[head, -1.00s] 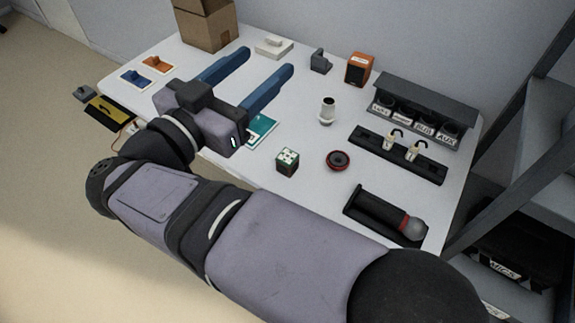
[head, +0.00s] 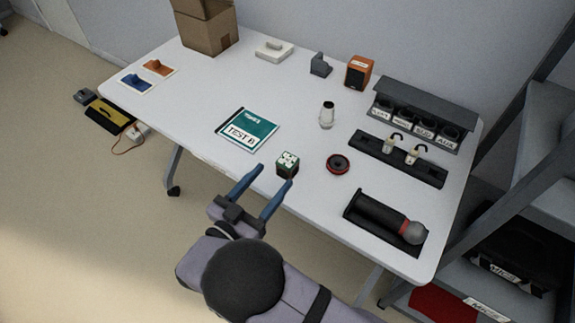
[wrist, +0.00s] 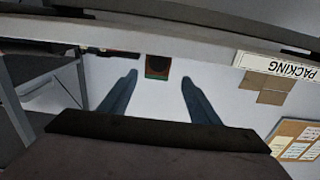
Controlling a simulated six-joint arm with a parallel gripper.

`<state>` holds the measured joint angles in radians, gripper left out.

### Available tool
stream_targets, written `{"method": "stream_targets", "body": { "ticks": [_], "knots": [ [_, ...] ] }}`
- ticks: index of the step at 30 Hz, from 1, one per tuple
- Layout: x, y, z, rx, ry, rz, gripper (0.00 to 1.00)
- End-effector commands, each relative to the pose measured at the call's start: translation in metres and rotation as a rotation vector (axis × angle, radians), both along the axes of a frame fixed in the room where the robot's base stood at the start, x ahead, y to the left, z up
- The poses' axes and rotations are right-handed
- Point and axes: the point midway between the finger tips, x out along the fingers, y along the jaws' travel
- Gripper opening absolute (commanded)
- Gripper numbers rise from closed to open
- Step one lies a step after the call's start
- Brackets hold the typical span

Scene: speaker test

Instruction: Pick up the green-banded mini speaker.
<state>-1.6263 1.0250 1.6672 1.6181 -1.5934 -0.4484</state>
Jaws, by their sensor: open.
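The small dark cube (head: 287,160) with a pale dotted top and green on its sides looks like the green-banded mini speaker. It stands upright near the table's front edge. In the wrist view, a small dark box with a green edge and a round reddish face (wrist: 157,66) shows between the fingertips and looks like the same speaker. My gripper (head: 272,178) is open and empty, with its two blue fingers pointing toward the table. The cube lies just past the fingertips, closer to the right one in the head view. The wrist view shows the gripper too (wrist: 160,76).
A teal "TEST B" card (head: 262,130) lies left of the cube. A red-black disc (head: 338,163), a microphone in a black cradle (head: 375,212) and a white cylinder (head: 327,114) stand right of it. An orange speaker (head: 352,76) is at the back.

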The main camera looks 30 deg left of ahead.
Motion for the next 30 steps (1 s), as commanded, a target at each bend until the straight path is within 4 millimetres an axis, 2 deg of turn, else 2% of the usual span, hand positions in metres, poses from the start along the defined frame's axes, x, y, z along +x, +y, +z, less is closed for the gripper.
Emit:
{"method": "stream_targets", "body": {
  "ticks": [4, 10, 17, 30],
  "knots": [
    [0.003, 0.0, -0.001, 0.0, 0.0, -0.001, 0.56],
    [0.019, -0.001, 0.0, 0.0, -0.001, -0.002, 0.56],
    [0.025, -0.001, 0.0, -0.001, 0.0, 0.0, 0.56],
    [0.071, -0.006, -0.002, -0.001, 0.0, -0.001, 0.56]
  ]
}}
